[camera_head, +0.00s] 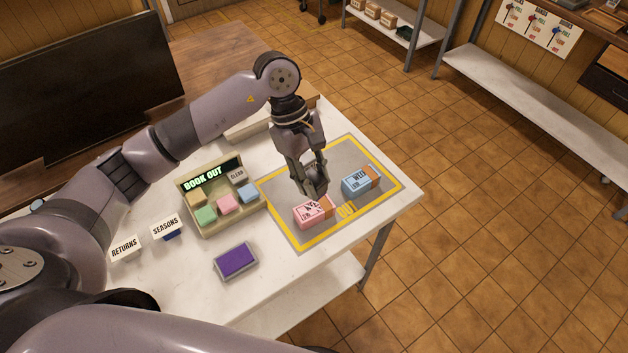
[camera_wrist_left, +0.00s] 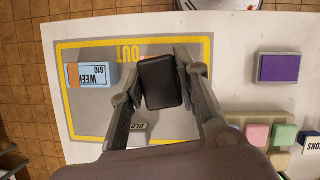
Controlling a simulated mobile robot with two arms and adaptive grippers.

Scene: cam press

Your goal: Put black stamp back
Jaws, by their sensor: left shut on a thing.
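My left gripper (camera_head: 315,187) is shut on the black stamp (camera_wrist_left: 160,82), a dark block with rounded corners between its two fingers in the left wrist view. In the head view the stamp (camera_head: 316,180) is a dark shape at the fingertips, just above and behind the pink box (camera_head: 312,211). I cannot tell whether it touches that box. The pink box bears dark print and sits on the grey yellow-edged OUT mat (camera_head: 296,238); the stamp and gripper hide it in the left wrist view. My right gripper is not in view.
A blue box (camera_head: 358,181) stands on the mat to the right. A BOOK OUT tray (camera_head: 213,228) with several coloured blocks stands left of it. A purple ink pad (camera_head: 236,261), SEASONS sign (camera_head: 166,228) and RETURNS sign (camera_head: 124,249) are nearer. White tabletop around the pad is clear.

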